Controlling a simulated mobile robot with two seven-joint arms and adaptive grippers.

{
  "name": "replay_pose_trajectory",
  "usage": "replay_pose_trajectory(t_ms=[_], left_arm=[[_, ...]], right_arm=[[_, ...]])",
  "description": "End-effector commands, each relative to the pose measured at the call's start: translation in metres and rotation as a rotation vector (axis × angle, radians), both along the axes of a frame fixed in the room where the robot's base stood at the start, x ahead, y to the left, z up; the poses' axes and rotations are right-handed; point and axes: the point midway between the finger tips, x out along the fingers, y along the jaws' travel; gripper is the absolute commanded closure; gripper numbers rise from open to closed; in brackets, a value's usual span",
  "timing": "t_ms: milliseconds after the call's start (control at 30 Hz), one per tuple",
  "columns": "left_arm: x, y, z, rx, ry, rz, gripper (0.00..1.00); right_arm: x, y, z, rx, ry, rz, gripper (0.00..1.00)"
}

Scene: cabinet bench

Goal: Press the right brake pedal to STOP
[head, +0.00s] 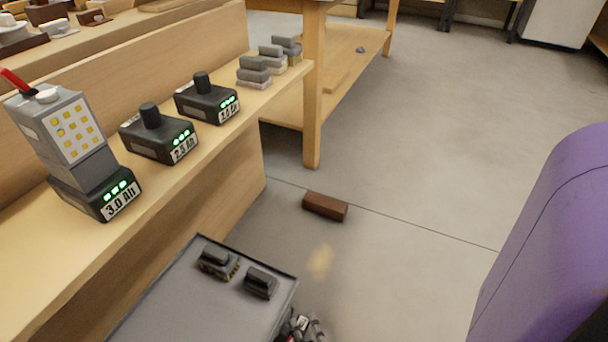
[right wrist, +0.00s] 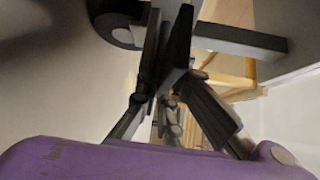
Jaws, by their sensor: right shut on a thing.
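Two small dark pedal-like blocks sit on a grey platform (head: 185,300) at the bottom of the head view. The right one, the likely brake pedal (head: 261,283), is plain black. The left one (head: 217,263) has yellowish marks along its lower edge. My right gripper (head: 303,328) shows only partly at the bottom edge, just beyond the platform's right side. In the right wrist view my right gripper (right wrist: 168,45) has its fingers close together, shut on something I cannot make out. My left gripper is not in view.
A wooden bench (head: 250,100) at left holds black battery packs (head: 160,136), a work light (head: 65,135) and grey stacked blocks (head: 254,72). A brown block (head: 325,207) lies on the floor. In the right wrist view a grey bar (right wrist: 245,42) lies behind the fingers.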

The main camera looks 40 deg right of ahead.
Motion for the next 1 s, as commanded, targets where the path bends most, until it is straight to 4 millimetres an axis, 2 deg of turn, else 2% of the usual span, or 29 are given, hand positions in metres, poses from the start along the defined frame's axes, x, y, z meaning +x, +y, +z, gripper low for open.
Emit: replay_pose_trajectory(t_ms=[400, 433, 567, 1000], left_arm=[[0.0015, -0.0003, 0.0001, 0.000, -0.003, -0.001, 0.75], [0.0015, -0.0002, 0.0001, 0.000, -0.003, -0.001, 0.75], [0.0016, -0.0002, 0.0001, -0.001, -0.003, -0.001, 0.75], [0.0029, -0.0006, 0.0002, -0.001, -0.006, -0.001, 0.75]], right_arm=[[0.0015, -0.0008, 0.0017, -0.037, -0.015, 0.000, 1.00], [0.0014, -0.0009, 0.0016, -0.037, -0.015, 0.000, 0.93], [0.0013, -0.0007, 0.0017, -0.036, -0.015, 0.000, 0.76], [-0.0006, -0.0002, 0.0039, -0.035, -0.013, 0.000, 0.75]])
